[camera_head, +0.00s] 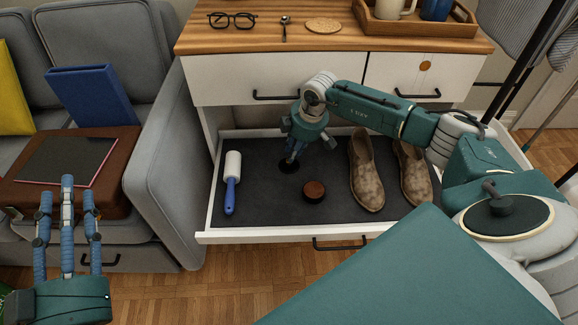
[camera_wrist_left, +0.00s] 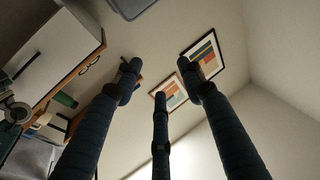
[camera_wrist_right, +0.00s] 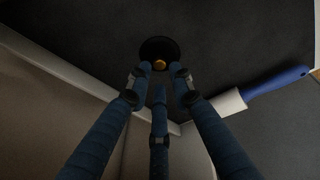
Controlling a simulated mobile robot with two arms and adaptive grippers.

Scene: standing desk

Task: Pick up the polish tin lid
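The polish tin lid appears to be the flat black disc (camera_head: 289,166) lying on the dark liner of the open drawer. In the right wrist view the disc (camera_wrist_right: 158,48) has a small orange spot at its middle. A round brown-topped tin (camera_head: 314,190) sits to its right and nearer. My right gripper (camera_head: 291,158) is over the disc, fingers pointing down. Its fingertips (camera_wrist_right: 158,78) are apart with nothing between them; contact with the disc cannot be told. My left gripper (camera_head: 67,195) is open and empty in front of the sofa, away from the drawer.
A lint roller (camera_head: 231,182) with a blue handle lies at the drawer's left side. Two brown patterned shoes (camera_head: 367,172) stand at its right. The drawer's front wall (camera_head: 270,236) is low. Glasses (camera_head: 232,20), a spoon and a coaster lie on the wooden top.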

